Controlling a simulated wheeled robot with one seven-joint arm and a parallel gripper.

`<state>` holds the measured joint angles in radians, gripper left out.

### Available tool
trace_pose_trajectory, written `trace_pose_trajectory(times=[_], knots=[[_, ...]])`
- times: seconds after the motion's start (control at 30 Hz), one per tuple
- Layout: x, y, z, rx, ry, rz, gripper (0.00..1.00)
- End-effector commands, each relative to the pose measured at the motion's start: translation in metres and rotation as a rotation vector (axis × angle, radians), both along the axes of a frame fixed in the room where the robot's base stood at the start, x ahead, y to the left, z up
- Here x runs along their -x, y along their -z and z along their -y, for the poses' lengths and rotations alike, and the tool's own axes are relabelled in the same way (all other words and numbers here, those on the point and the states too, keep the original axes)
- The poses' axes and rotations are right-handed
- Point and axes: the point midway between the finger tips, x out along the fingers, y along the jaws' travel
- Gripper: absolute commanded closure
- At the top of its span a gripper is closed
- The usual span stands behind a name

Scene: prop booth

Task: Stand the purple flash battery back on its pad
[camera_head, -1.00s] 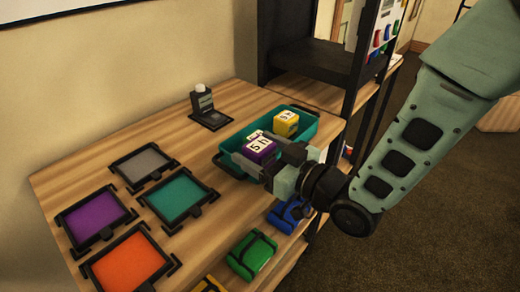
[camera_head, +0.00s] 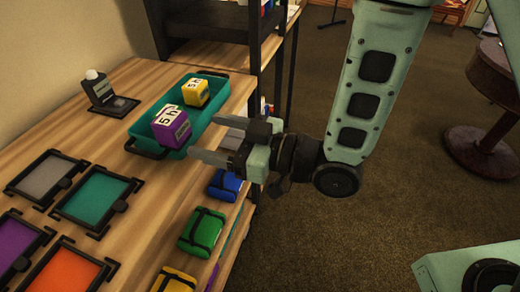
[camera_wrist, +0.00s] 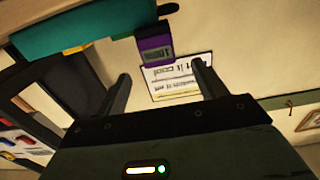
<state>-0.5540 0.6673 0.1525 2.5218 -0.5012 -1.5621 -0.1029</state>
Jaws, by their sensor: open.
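The purple flash battery (camera_head: 172,127), with a white "5 h" top, is at the near end of a teal tray (camera_head: 147,135). It overlaps the tray's near rim in the picture; I cannot tell whether it touches the rim. In the wrist view the battery (camera_wrist: 155,50) shows ahead of my fingers, with its small display towards me. My gripper (camera_head: 206,138) is open and empty, to the right of the battery and apart from it. The purple pad (camera_head: 15,243) lies bare in its black frame at the left edge, partly cut off.
A yellow battery (camera_head: 195,92) is also in the tray. Grey (camera_head: 44,175), teal (camera_head: 95,197) and orange (camera_head: 68,272) pads are bare. A black device (camera_head: 103,92) stands at the back. A black rack rises behind.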

Motion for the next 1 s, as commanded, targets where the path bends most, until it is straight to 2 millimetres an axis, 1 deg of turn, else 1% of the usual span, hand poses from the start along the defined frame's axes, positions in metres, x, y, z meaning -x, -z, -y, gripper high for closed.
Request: trace_pose_trajectory(times=[0.03,0.07,0.1,0.47,0.6,0.7,0.83,1.0], knots=[[0.004,0.001,0.011,0.001,0.003,-0.003,0.29],[0.004,-0.005,0.010,0.003,0.001,-0.004,0.29],[0.004,-0.006,0.011,0.003,-0.001,-0.005,0.29],[0.013,-0.006,0.030,0.003,0.001,-0.006,0.29],[0.019,-0.005,0.048,0.004,0.003,-0.006,0.29],[0.024,-0.005,0.058,0.003,0.001,-0.005,0.29],[0.028,-0.003,0.067,0.003,0.000,-0.003,0.29],[0.030,-0.001,0.073,0.001,0.001,0.000,0.29]])
